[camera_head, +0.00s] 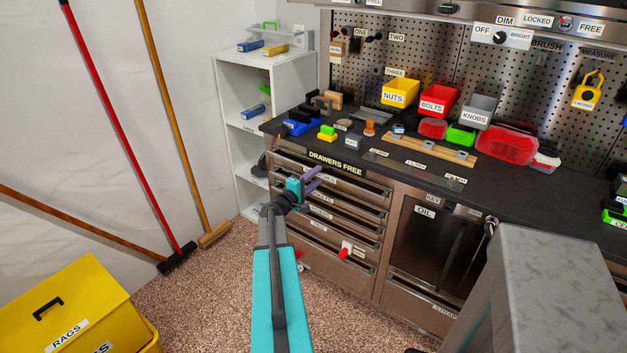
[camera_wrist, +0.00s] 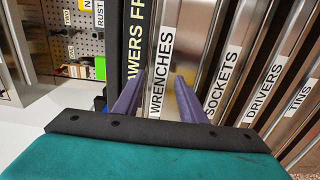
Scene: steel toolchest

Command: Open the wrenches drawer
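The wrenches drawer (camera_head: 362,190) is the top one in the steel drawer stack under the counter, and it looks shut. My gripper (camera_head: 318,174) is in front of its left part and hides some of its label. In the wrist view, which is turned sideways, the white WRENCHES label (camera_wrist: 162,70) and the drawer's steel front (camera_wrist: 196,66) show beyond the fingers. My gripper (camera_wrist: 159,76) is open, with its two purple fingers apart and nothing visible held between them. I cannot tell whether the fingertips touch the drawer.
Sockets (camera_wrist: 222,84), drivers (camera_wrist: 264,90) and tins (camera_wrist: 302,96) drawers lie below. A DRAWERS FREE label (camera_head: 336,162) is on the counter edge above. A red switch (camera_head: 345,251) sits low on the stack.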

